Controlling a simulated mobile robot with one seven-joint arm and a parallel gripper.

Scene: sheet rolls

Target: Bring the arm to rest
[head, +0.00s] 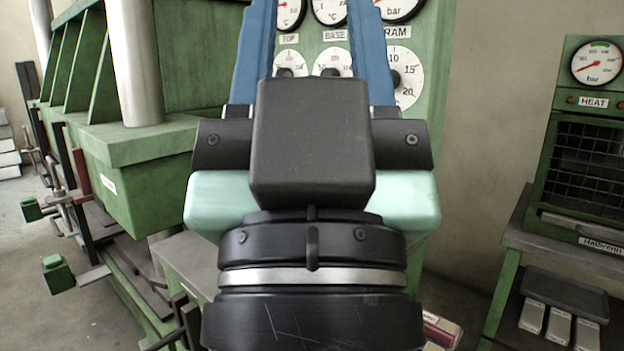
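My gripper (312,30) fills the middle of the head view, pointing up and away from the camera. Its two blue fingers stand well apart, and dials of the panel behind show through the gap. The fingertips are cut off by the top edge. Nothing is seen held between the visible parts of the fingers. The black wrist and the pale green gripper body hide part of what lies behind.
A green press (140,180) with a steel column (133,65) stands at the left. A green gauge panel (433,60) stands behind my gripper. A green heater cabinet (590,150) with a dial stands on a bench (565,248) at the right. Bare wall (490,130) lies between panel and cabinet.

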